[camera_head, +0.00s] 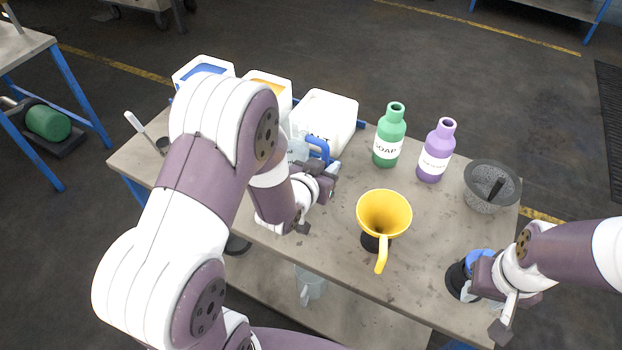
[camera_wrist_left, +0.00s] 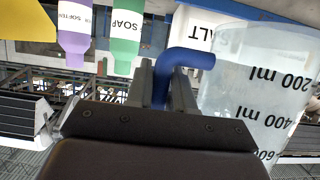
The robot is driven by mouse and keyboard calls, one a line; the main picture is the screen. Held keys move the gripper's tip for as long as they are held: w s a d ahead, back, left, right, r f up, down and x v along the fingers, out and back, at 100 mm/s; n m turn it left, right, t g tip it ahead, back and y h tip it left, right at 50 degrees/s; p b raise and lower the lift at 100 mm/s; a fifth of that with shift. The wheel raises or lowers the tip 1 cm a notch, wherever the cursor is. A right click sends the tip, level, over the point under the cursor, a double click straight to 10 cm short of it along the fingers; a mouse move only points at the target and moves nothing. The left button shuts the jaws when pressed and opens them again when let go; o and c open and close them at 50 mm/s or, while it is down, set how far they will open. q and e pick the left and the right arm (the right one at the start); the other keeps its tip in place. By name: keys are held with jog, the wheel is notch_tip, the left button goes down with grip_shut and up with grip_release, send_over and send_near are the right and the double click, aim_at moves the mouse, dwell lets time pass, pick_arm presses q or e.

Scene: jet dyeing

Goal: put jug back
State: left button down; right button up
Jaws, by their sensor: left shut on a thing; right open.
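The clear measuring jug (camera_wrist_left: 255,80) has a blue handle (camera_wrist_left: 185,60) and dark volume marks in ml. My left gripper (camera_head: 322,168) is shut on the handle, and its fingers close around the handle in the left wrist view (camera_wrist_left: 172,88). In the head view the blue handle (camera_head: 318,146) shows above the gripper, while my left arm hides most of the jug's body. I cannot tell whether the jug touches the table. My right gripper (camera_head: 478,280) is open at the table's right front, beside a black round item with a blue part (camera_head: 480,257).
White tubs, including the salt tub (camera_head: 325,118), line the back left of the table (camera_head: 285,232). A green soap bottle (camera_head: 389,138), a purple softener bottle (camera_head: 436,152) and a grey mortar (camera_head: 491,188) stand right. A yellow funnel (camera_head: 383,212) is central. A translucent vessel (camera_head: 311,283) sits below.

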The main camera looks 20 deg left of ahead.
pick_arm(q)
jog(key=f, duration=0.1)
jog(key=s+f, duration=0.1)
jog(key=f, duration=0.1)
jog(key=shift+s+a, duration=0.15)
jog(key=shift+s, duration=0.05)
jog(key=f, duration=0.5)
jog(key=shift+w+f, duration=0.1)
jog(key=shift+w, duration=0.3)
jog(key=shift+s, duration=0.25)
jog(key=shift+b, duration=0.35)
jog(key=c, duration=1)
grip_release()
jog(key=shift+w, duration=0.1)
